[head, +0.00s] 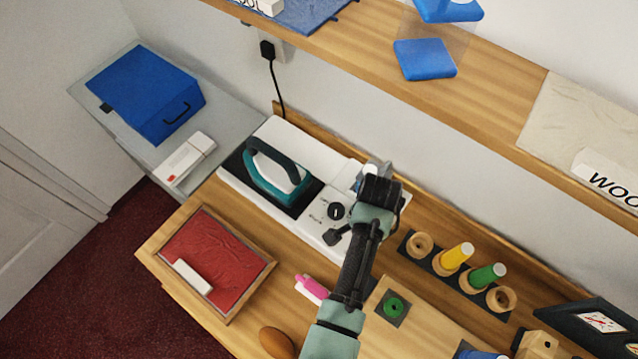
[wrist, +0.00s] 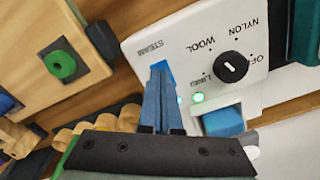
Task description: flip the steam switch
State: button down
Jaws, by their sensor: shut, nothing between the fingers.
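The white ironing station (head: 315,150) stands on the wooden counter with a control panel at its right end. In the wrist view the panel (wrist: 190,30) has a round black dial (wrist: 230,66) marked OFF, NYLON, WOOL and LINEN. The STEAM label (wrist: 149,47) is just beyond my fingertips. My gripper (wrist: 162,68) is shut and empty, its blue-grey fingers over the panel beside that label. The steam switch is not clearly visible; the fingers may hide it. I cannot tell whether they touch the panel. In the head view my arm hides the fingertips.
A teal iron (head: 275,172) rests on the station, left of the dial. A blue part (wrist: 222,121) and a small green light (wrist: 198,97) are close to my fingers. A spool rack (head: 450,265) stands to the right. A wooden shelf (head: 370,65) overhangs behind.

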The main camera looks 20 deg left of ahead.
notch_tip(320, 180, up, 6)
jog(key=p, duration=0.5)
jog(key=shift+s, duration=0.15)
dwell(0.5)
